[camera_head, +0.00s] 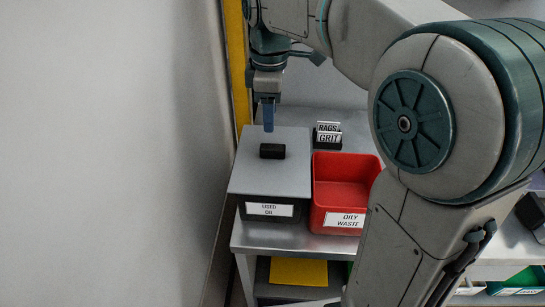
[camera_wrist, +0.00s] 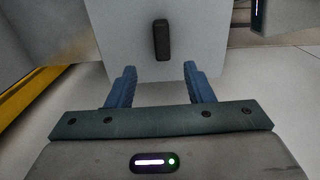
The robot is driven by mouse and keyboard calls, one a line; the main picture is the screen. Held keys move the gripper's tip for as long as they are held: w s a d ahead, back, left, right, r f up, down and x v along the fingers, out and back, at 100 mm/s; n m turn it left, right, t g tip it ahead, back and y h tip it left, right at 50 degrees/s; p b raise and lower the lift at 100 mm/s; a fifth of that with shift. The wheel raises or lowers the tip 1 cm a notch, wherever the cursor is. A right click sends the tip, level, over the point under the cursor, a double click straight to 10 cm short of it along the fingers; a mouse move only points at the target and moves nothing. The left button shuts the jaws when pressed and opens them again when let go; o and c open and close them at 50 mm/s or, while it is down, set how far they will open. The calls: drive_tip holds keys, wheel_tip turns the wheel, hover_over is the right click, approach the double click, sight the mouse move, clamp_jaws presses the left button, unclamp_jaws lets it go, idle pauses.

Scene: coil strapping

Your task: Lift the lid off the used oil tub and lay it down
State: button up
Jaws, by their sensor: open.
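The used oil tub (camera_head: 268,211) stands on the bench with a white "USED OIL" label on its front. Its flat grey lid (camera_head: 250,180) lies on top of it, with a black block handle (camera_head: 272,151) in the middle. In the wrist view the lid (camera_wrist: 120,40) lies ahead of the fingers and the handle (camera_wrist: 161,40) sits beyond the fingertips, roughly centred between them. My gripper (camera_head: 268,128) points down above the far part of the lid; in the wrist view its two blue fingers (camera_wrist: 160,72) are apart with nothing between them.
A red "OILY WASTE" bin (camera_head: 345,175) stands right beside the tub, and a black holder with "RAGS" and "GRIT" cards (camera_head: 328,134) behind it. A yellow post (camera_head: 238,70) and grey wall (camera_head: 110,150) are on the left. A yellow item (camera_head: 298,271) lies on the lower shelf.

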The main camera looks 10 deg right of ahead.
sight(273, 146)
wheel_tip(273, 146, down, 3)
drive_tip(key=shift+f, duration=0.1)
drive_tip(key=f, duration=0.4)
drive_tip(key=shift+s+d, duration=0.25)
drive_tip(key=shift+s, duration=0.05)
drive_tip(key=shift+f, duration=0.6)
clamp_jaws()
